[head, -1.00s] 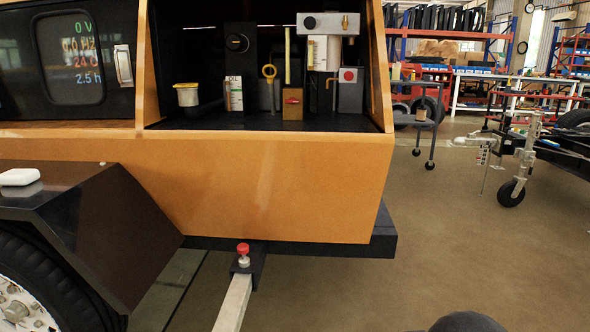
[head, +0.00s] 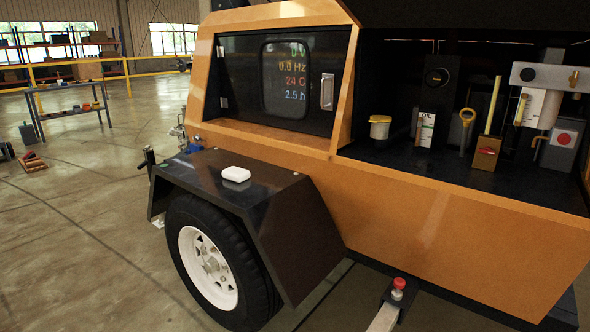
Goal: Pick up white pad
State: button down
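The white pad (head: 236,174) is a small rounded white block. It lies on top of the dark fender (head: 205,172) over the wheel of the orange light tower, near the middle of the fender's flat top. Nothing touches or covers it. My gripper is not in the head view.
The orange housing (head: 430,225) stands right behind the fender, with a display panel (head: 285,80) and an open equipment bay. A bar with a red knob (head: 398,288) juts out at the lower right. The floor (head: 90,240) at left is mostly clear; a table (head: 70,108) stands farther back.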

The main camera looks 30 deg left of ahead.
aim_at(235, 175)
jog(key=u, duration=1.75)
